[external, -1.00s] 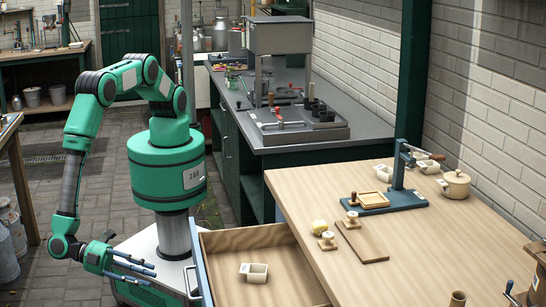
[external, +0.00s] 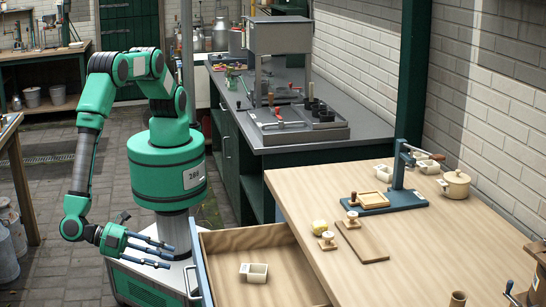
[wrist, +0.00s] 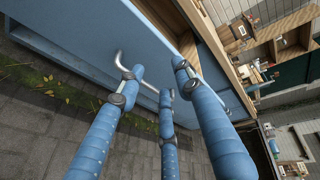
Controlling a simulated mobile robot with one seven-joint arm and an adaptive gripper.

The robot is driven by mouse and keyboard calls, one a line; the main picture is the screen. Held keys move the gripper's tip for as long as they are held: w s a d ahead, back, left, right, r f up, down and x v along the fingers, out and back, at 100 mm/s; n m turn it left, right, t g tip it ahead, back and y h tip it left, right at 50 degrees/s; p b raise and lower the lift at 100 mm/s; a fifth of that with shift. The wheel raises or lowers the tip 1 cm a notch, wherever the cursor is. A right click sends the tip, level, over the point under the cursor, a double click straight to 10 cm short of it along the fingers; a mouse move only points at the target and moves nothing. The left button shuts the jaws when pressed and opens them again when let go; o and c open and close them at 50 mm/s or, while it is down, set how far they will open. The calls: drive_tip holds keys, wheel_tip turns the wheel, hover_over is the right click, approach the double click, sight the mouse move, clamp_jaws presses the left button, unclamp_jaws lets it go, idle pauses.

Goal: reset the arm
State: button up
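My arm hangs down at the left of the external view, with the elbow high and the wrist low. My gripper (external: 160,253) points right, beside the open drawer's (external: 252,236) blue front.
A white two-part container (external: 254,271) lies in the drawer. The wooden table (external: 410,245) bears a blue press (external: 398,195), a small board (external: 360,241) and a lidded pot (external: 455,184). A grey counter (external: 290,100) stands behind. Paved floor (external: 40,200) lies open at the left.

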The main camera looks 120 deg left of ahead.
drive_tip(key=w+a+r+n+g+y, duration=0.1)
drive_tip(key=w+a+r+n+g, duration=0.2)
drive_tip(key=a+r, duration=0.55)
drive_tip(key=w+a+r+g, duration=0.3)
drive_tip(key=w+a+r, duration=0.3)
drive_tip(key=a, duration=0.4)
drive_tip(key=s+a+r+n+g+h, duration=0.1)
drive_tip(key=s+a+r+n+g, duration=0.1)
drive_tip(key=a+r, duration=0.55)
drive_tip(key=s+a+r+n+g, duration=0.15)
drive_tip(key=a+r, duration=0.35)
drive_tip(key=a, duration=0.6)
drive_tip(key=s+a+r+n+h, duration=0.1)
drive_tip(key=s+a+r+h, duration=0.1)
drive_tip(key=s+a+r, duration=0.45)
drive_tip(key=s+a+r+n+h, duration=0.15)
drive_tip(key=s+a, duration=0.25)
drive_tip(key=a, duration=0.5)
drive_tip(key=s+a+r+n+t+h, duration=0.1)
drive_tip(key=s+a+h, duration=0.1)
drive_tip(key=s, duration=0.6)
drive_tip(key=s+a+r+n+t+h, duration=0.1)
drive_tip(key=s+a+r, duration=0.1)
drive_tip(key=s+a, duration=0.3)
drive_tip(key=shift+s+a+r+h, duration=0.25)
drive_tip(key=shift+s+a+h, duration=0.1)
drive_tip(key=shift+s, duration=1)
drive_tip(key=shift+o, duration=0.5)
